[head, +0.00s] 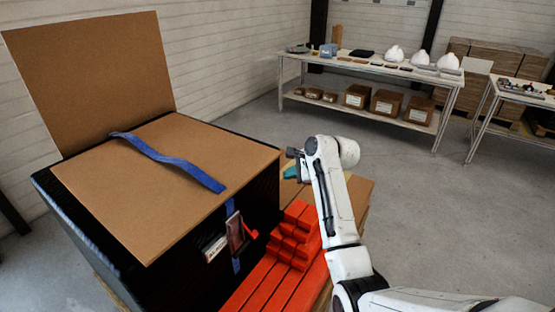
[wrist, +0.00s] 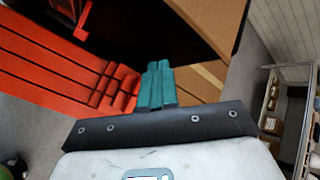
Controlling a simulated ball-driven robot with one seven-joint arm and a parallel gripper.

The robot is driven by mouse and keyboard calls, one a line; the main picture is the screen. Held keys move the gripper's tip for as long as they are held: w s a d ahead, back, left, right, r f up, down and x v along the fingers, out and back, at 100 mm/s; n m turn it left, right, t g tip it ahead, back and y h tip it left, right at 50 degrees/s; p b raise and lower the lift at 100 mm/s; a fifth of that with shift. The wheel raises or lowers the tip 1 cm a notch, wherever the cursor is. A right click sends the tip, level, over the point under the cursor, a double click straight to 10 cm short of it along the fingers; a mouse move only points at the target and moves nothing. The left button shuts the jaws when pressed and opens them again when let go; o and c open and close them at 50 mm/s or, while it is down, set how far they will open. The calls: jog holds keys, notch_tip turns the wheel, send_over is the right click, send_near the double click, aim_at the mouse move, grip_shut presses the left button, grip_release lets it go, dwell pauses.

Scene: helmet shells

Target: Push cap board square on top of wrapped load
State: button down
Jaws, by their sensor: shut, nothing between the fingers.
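The cap board (head: 165,185) is a flat brown sheet lying on the black wrapped load (head: 180,280). It sits askew: black top shows along the left side, and the near corner reaches out over the front edge. A blue strap (head: 165,158) lies across the board. My gripper (head: 290,172) is beside the load's right side, close to the board's right corner, holding nothing. Its teal fingers are together in the wrist view (wrist: 156,86). There the dark load (wrist: 140,35) is beyond the fingers, with a brown board edge at upper right. Whether the fingers touch anything is unclear.
A brown panel (head: 90,80) stands upright behind the load. Red blocks (head: 297,235) and red slats (head: 270,285) lie at the load's right front. A strap buckle (head: 236,232) hangs on its side. A workbench (head: 375,68) stands at the back; grey floor between is clear.

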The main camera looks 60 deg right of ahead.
jog(key=s+d+r+m+y, duration=0.2)
jog(key=s+d+r+m, duration=0.25)
jog(key=r+m, duration=0.35)
jog(key=w+r+p+x, duration=0.1)
jog(key=x, duration=1.2)
jog(key=shift+w+r+g, duration=0.2)
jog(key=shift+w+g, duration=0.1)
jog(key=shift+w, duration=0.2)
